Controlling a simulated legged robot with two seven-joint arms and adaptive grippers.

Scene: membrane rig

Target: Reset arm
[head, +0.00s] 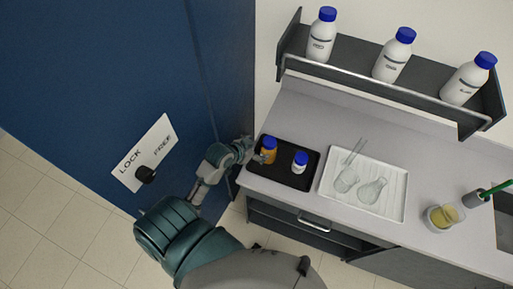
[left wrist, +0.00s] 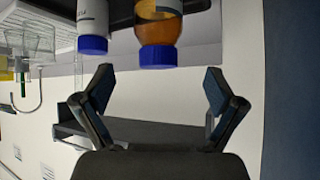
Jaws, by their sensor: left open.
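My left arm reaches in beside the blue wall. My left gripper (head: 257,151) is at the left edge of the black tray (head: 282,178), close to the amber bottle (head: 268,154) with a blue cap. In the left wrist view, which looks upside down, the two fingers of the gripper (left wrist: 158,80) are spread with nothing between them. The amber bottle (left wrist: 160,28) shows beyond the fingertips, and a white bottle (left wrist: 92,20) with a blue cap is beside it. That white bottle (head: 299,164) also stands on the black tray in the head view. My right gripper is not in view.
A white tray (head: 390,208) with clear glassware lies right of the black tray. A beaker (head: 438,217) with yellowish contents stands further right. A shelf (head: 350,74) with three white bottles hangs above. The blue panel (head: 95,90) with a LOCK/FREE plate (head: 145,153) and black knob is at left.

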